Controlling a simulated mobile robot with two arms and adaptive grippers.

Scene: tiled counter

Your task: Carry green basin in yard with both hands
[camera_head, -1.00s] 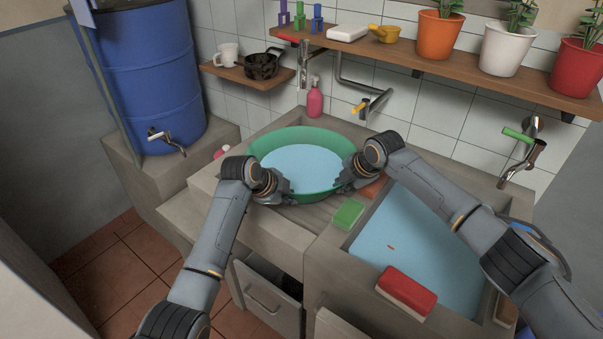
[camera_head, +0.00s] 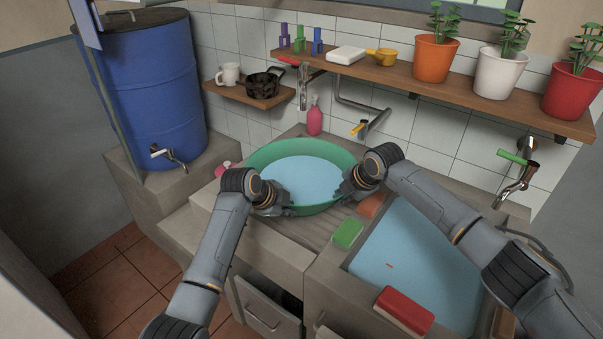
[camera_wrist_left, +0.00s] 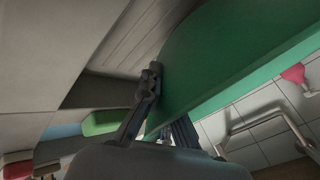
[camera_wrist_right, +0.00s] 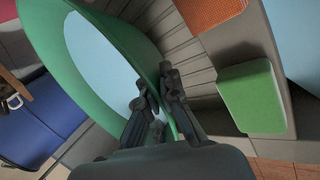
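The green basin (camera_head: 300,146) holds pale blue water and is at the ribbed counter beside the sink. In the left wrist view its green wall (camera_wrist_left: 235,55) fills the upper right. My left gripper (camera_head: 275,205) is at its front-left rim, with one finger outside the wall and the other mostly hidden behind it; it looks shut on the rim. My right gripper (camera_head: 346,192) is at its right rim. In the right wrist view its fingers (camera_wrist_right: 160,95) straddle the basin's rim, shut on it. The basin's underside is hidden, so I cannot tell its clearance.
A water-filled sink (camera_head: 410,262) lies right, with a green sponge (camera_head: 348,233) and red sponge (camera_head: 403,310) on its edge. A blue barrel (camera_head: 145,90) is left; floor tiles (camera_head: 95,290) are clear.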

